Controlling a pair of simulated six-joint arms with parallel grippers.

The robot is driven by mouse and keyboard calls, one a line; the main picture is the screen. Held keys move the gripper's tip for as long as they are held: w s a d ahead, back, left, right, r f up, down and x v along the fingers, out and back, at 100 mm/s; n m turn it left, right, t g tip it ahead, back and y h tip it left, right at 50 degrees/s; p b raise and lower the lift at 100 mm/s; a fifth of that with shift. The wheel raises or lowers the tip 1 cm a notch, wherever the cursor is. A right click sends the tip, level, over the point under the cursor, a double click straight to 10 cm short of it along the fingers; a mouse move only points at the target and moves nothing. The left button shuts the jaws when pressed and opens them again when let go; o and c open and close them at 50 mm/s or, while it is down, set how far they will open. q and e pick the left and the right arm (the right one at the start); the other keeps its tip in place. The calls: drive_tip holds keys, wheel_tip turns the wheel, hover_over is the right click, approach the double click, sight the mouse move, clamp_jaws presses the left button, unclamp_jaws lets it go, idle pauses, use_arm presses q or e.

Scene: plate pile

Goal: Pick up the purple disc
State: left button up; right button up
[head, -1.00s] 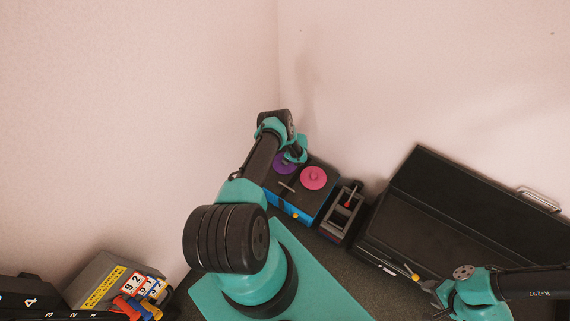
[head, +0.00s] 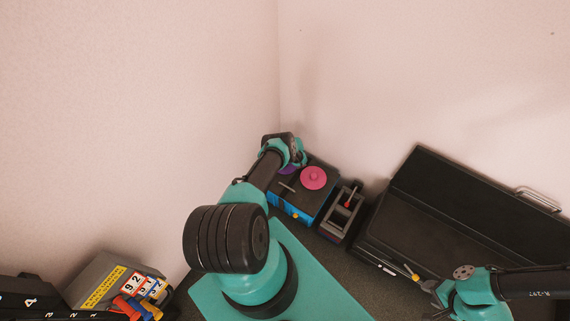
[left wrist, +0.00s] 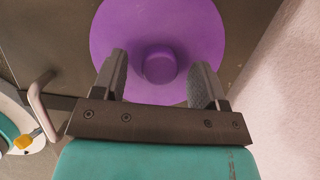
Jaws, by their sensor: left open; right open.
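The purple disc (head: 288,169) lies on the dark-topped blue box (head: 284,205), mostly hidden by my left gripper in the head view. In the left wrist view the purple disc (left wrist: 155,22) shows from above with a round knob (left wrist: 159,66) at its middle. My left gripper (left wrist: 160,76) is open, with one finger on each side of the knob and a gap to it. Whether the fingertips touch the disc, I cannot tell. My right gripper (head: 438,300) is open and empty at the lower right, far from the disc.
A pink disc (head: 313,178) lies beside the purple one. A dark tray (head: 342,212) with a red part stands right of the box, then a large open black case (head: 440,215). Walls rise close behind. A metal handle (left wrist: 42,105) sticks up left of my left gripper.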

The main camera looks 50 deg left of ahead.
use_arm(q)
drive_tip(key=shift+f, duration=0.1)
drive_tip(key=shift+c, duration=0.3)
drive_tip(key=c, duration=1)
drive_tip(key=shift+a+r, duration=0.1)
drive_tip(key=shift+r, duration=0.6)
wheel_tip(320, 180, up, 17)
drive_tip(key=shift+f, duration=0.2)
idle(0.5)
